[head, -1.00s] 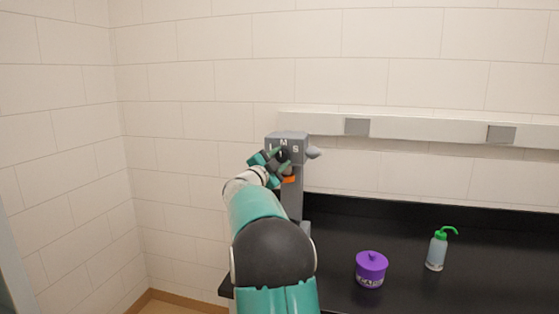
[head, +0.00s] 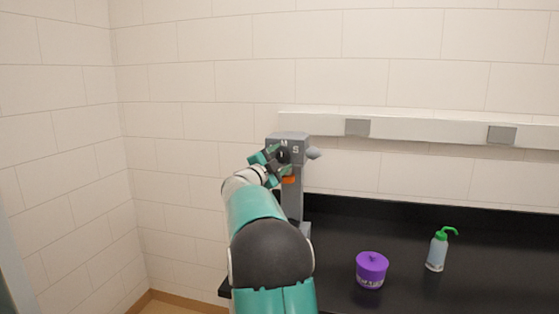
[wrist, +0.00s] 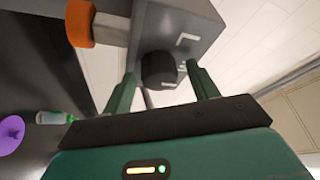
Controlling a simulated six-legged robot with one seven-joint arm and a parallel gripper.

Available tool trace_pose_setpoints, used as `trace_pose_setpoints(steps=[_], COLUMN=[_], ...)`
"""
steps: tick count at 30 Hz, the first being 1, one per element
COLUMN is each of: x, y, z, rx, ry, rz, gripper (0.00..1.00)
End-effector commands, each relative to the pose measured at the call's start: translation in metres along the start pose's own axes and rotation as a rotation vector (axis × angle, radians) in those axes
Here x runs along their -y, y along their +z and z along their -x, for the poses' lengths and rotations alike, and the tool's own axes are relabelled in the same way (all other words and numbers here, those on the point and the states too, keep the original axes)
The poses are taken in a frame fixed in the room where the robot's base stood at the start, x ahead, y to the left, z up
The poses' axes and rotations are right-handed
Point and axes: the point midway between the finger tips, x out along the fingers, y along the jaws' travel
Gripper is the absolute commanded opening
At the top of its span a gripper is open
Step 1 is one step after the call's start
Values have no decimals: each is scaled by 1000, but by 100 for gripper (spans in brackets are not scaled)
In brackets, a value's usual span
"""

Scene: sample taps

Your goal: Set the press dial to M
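The grey press (head: 291,185) stands at the left end of the black counter, in front of the tiled wall. In the head view, the letter S shows on its head, the M is partly covered, and my gripper (head: 270,158) hides most of the dial's area. In the wrist view, the black dial knob (wrist: 158,70) sticks out of the grey press face. A white letter like an L is above it. My gripper (wrist: 160,72) is open, with one green finger on each side of the knob and gaps showing. The dial's setting cannot be read.
An orange-ended part (wrist: 80,23) juts from the press beside the dial. A purple lidded jar (head: 371,270) and a green-topped wash bottle (head: 437,250) stand on the counter (head: 410,235) to the right. A white rail (head: 430,129) runs along the wall.

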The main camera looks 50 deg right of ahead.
Motion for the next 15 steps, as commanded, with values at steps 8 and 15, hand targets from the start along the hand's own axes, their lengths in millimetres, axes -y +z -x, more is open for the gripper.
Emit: trace_pose_setpoints(steps=[8,15], x=[0,1], y=[1,1], z=[7,49], rx=[2,4], ry=[0,-1], rz=[1,1], gripper=[59,59])
